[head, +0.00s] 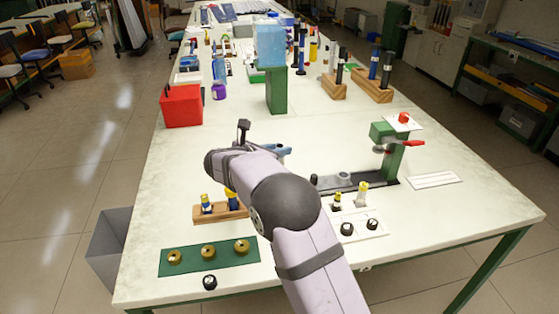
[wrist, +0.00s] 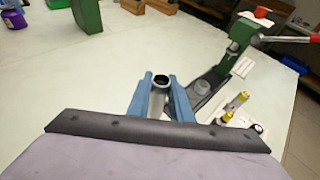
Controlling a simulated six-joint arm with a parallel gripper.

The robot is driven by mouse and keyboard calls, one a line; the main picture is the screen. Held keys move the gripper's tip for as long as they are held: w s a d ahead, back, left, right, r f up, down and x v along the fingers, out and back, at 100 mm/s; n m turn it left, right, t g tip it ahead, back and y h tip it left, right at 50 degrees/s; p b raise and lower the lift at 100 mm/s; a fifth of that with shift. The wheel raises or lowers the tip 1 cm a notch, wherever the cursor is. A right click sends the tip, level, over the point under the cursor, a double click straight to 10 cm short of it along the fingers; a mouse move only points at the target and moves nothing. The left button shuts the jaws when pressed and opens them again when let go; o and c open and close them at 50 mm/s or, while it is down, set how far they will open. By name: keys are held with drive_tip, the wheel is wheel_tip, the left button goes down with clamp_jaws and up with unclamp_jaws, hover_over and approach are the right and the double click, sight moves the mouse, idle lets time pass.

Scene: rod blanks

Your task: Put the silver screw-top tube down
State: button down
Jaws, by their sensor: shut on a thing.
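My gripper (wrist: 163,92) is shut on the silver screw-top tube (wrist: 157,104), its two blue fingers on either side of it. The tube's dark round top faces the wrist camera and its lower part is hidden between the fingers. In the head view my gripper (head: 272,150) is over the middle of the white table, left of the green press, and my own arm hides most of it. The tube cannot be made out there. I cannot tell whether its bottom touches the table.
The green press (head: 388,150) with a red handle stands right, a grey cup (head: 343,180) on its base. In front are a white tray (head: 375,228), a green mat (head: 200,262) and a wooden block (head: 208,215) with vials. A red box (head: 182,106) stands back left. The table between is clear.

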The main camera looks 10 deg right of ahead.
drive_tip(key=shift+r, duration=0.3)
drive_tip(key=shift+s+d, duration=0.3)
drive_tip(key=s+d+m+g+h+p, duration=0.3)
drive_tip(key=s+d+m+g, duration=0.35)
drive_tip(key=s, duration=0.35)
drive_tip(key=shift+t, duration=0.25)
drive_tip(key=shift+s+d+f+p, duration=0.1)
drive_tip(key=shift+f+p, duration=0.35)
drive_tip(key=shift+f, duration=2.1)
drive_tip(key=shift+s+d+f+p, duration=0.1)
drive_tip(key=shift+f+p, duration=0.3)
drive_tip(key=shift+f, duration=2.15)
drive_tip(key=shift+f+n, duration=0.15)
drive_tip(key=shift+n, duration=0.1)
drive_tip(key=c, duration=1.6)
unclamp_jaws()
